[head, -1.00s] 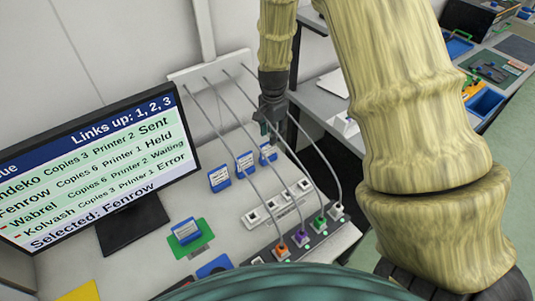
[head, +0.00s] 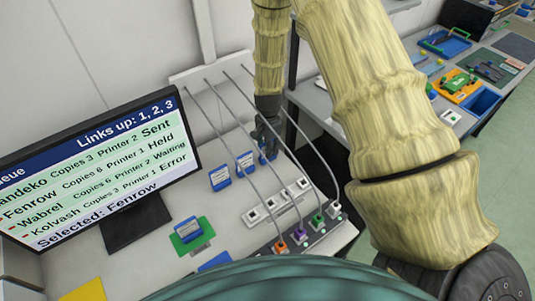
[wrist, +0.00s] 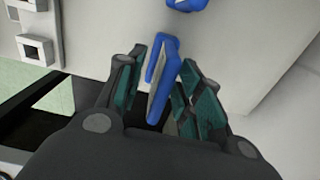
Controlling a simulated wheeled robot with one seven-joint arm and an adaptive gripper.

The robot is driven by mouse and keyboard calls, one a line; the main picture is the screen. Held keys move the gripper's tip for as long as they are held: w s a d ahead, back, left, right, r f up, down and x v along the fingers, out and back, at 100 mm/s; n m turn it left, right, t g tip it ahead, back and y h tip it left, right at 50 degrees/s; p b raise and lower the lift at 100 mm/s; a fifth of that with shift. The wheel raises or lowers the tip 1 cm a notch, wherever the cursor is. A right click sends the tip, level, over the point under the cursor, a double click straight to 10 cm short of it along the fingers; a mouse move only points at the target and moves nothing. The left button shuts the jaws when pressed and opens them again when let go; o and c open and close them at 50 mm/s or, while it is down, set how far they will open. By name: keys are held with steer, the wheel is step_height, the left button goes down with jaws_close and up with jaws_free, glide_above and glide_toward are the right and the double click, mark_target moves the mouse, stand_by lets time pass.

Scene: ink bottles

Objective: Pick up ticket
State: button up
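Small blue-framed tickets stand on the light desk. In the head view one stands at the left of a row (head: 220,178), one in the middle (head: 246,162), and one at the right (head: 268,155), partly hidden by my gripper. Another ticket (head: 188,232) is on a green pad. My gripper (head: 266,132) points down at the right ticket. In the wrist view my gripper (wrist: 160,85) is open, with a blue-edged ticket (wrist: 161,75) between its fingers. A gap shows on the left; contact on the right is unclear. Another ticket (wrist: 185,4) is just beyond.
A monitor (head: 95,170) stands at the left and reads "Selected: Fenrow". Grey cables (head: 233,137) run from a wall strip to coloured plugs near a white socket strip (head: 277,203), close to my gripper. A side bench (head: 465,85) with trays stands at the right.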

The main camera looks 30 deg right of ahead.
steer(key=shift+w+f, duration=0.1)
steer(key=shift+f, duration=0.05)
jaws_close()
stand_by(0.4)
